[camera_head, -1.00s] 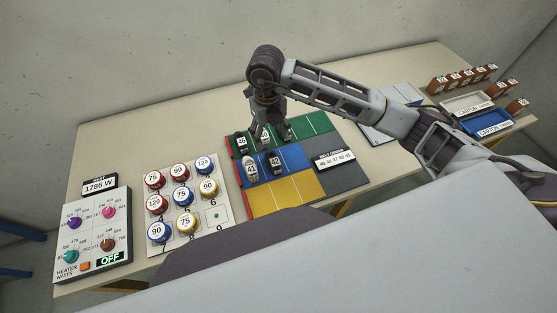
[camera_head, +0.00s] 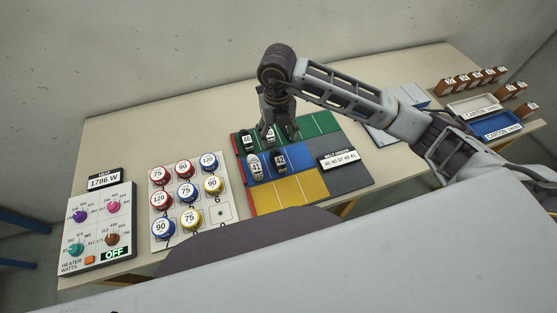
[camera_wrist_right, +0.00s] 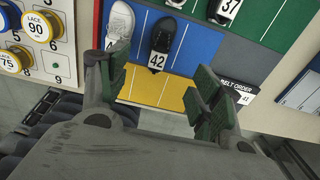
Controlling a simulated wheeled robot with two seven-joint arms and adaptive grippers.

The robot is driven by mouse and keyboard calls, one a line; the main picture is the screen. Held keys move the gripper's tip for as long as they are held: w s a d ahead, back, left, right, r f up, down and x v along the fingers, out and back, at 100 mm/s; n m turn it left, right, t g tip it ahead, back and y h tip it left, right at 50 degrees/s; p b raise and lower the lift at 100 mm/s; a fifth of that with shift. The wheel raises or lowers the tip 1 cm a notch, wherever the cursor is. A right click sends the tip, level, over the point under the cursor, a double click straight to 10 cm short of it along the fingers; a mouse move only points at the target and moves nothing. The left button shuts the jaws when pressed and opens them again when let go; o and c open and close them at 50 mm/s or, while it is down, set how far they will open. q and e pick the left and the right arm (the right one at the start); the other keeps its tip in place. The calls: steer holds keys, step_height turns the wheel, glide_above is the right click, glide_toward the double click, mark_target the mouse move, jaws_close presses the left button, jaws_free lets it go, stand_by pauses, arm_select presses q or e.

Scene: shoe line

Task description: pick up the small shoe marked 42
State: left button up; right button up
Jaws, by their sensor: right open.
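The shoe marked 42 (camera_head: 280,160) is small and black and stands on the blue section of the sorting board. It also shows in the right wrist view (camera_wrist_right: 162,42), beyond the fingers and roughly in line with the gap between them. My right gripper (camera_head: 279,134) is over the green section, behind that shoe. In the wrist view its two green-padded fingers (camera_wrist_right: 160,88) are wide apart with nothing between them. My left gripper is not in view.
A white shoe marked 41 (camera_head: 255,168) stands just left of shoe 42. The yellow section (camera_head: 290,190) is empty. A belt order sign (camera_head: 338,160) lies to the right.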

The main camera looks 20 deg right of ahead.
mark_target(278, 155)
steer(key=shift+f+p, duration=0.45)
steer(key=shift+f, duration=3.85)
steer(key=shift+w+d+f+p, duration=0.1)
steer(key=shift+f+p, duration=0.5)
steer(key=shift+f, duration=2)
steer(key=c, duration=1.1)
